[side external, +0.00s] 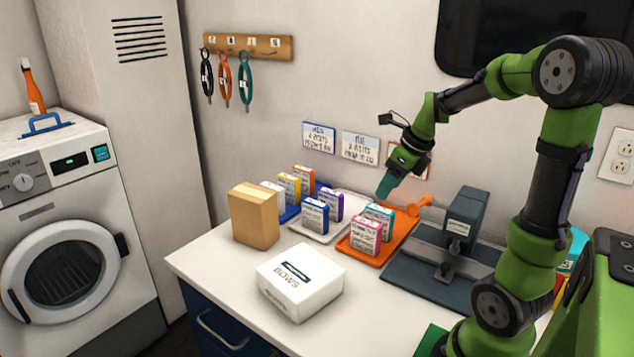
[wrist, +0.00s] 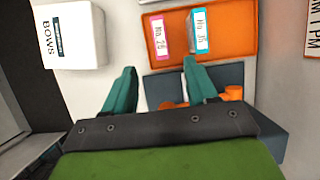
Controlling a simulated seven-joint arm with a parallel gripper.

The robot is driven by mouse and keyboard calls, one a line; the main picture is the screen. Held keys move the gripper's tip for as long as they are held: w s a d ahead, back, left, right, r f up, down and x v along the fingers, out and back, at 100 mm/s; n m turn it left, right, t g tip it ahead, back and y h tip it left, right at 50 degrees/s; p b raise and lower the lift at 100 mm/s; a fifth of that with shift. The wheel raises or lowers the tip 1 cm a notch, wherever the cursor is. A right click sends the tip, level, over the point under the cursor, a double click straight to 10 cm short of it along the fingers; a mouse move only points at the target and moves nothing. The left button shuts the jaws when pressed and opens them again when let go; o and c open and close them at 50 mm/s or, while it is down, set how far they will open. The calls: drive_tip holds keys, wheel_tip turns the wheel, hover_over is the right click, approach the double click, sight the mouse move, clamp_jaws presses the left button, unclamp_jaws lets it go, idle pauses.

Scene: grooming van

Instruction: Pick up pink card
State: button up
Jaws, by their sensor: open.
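The pink card (side external: 365,239) is a small upright box-like card with a white label and pink edges. It stands on the orange tray (side external: 354,256), in front of a teal card (side external: 380,214). In the wrist view the pink card (wrist: 157,38) stands left of the teal card (wrist: 200,33), on the orange tray (wrist: 242,25). My gripper (side external: 384,192) is above the back of the tray, close to the teal card. In the wrist view my gripper (wrist: 159,67) is open and empty, its fingers apart from the pink card.
A white BOWS box (side external: 300,281) and a tan box (side external: 254,217) stand left of the tray. A white tray with purple and dark blue cards (side external: 315,216) is beside it. A dark grey device (side external: 463,220) stands to the right. The front counter has free room.

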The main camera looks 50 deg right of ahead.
sight(368, 222)
drive_tip(key=x, duration=1.1)
drive_tip(key=shift+f, duration=0.2)
drive_tip(key=shift+x, duration=2.65)
drive_tip(key=shift+s+f, duration=0.1)
drive_tip(key=shift+s, duration=0.1)
drive_tip(key=shift+c, duration=0.3)
drive_tip(key=c, duration=1)
